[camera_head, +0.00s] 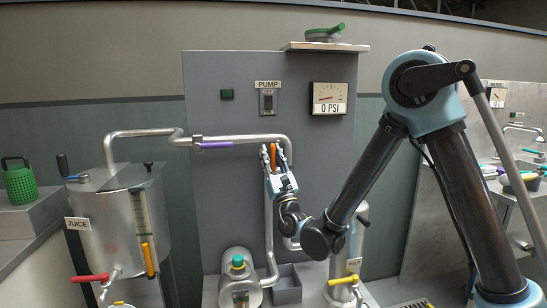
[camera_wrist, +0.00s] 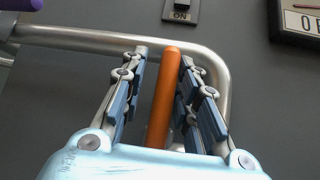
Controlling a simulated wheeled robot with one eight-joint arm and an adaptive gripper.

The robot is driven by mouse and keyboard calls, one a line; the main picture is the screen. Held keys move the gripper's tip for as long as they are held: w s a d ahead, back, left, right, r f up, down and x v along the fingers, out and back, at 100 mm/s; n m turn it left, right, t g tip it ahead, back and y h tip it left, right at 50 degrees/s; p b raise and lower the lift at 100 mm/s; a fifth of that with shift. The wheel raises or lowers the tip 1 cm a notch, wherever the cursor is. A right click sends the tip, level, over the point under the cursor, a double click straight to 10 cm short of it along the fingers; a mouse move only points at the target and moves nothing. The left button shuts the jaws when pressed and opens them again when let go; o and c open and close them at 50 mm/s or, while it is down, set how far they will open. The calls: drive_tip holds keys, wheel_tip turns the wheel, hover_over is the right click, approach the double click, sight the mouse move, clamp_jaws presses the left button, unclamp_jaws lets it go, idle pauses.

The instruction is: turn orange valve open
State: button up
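The orange valve handle (camera_head: 273,156) is upright on the pipe in front of the grey panel, near the pipe's top right bend. My gripper (camera_head: 274,153) is at the handle, with one finger on each side. In the wrist view the gripper (camera_wrist: 164,56) is open, with a clear gap to the left finger. The right finger is close to the handle; I cannot tell if it touches. The handle's lower end is hidden.
A purple handle (camera_head: 214,145) lies along the pipe to the left. The pump switch (camera_head: 268,102) and a gauge reading 0 PSI (camera_head: 329,98) are above. A juice tank (camera_head: 120,220) with a red handle (camera_head: 90,277) stands left. A green-topped vessel (camera_head: 239,280) is below.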

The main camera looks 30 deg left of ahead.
sight(273, 159)
drive_tip(key=shift+w+d, duration=0.1)
drive_tip(key=shift+d, duration=0.05)
drive_tip(key=shift+v, duration=3.65)
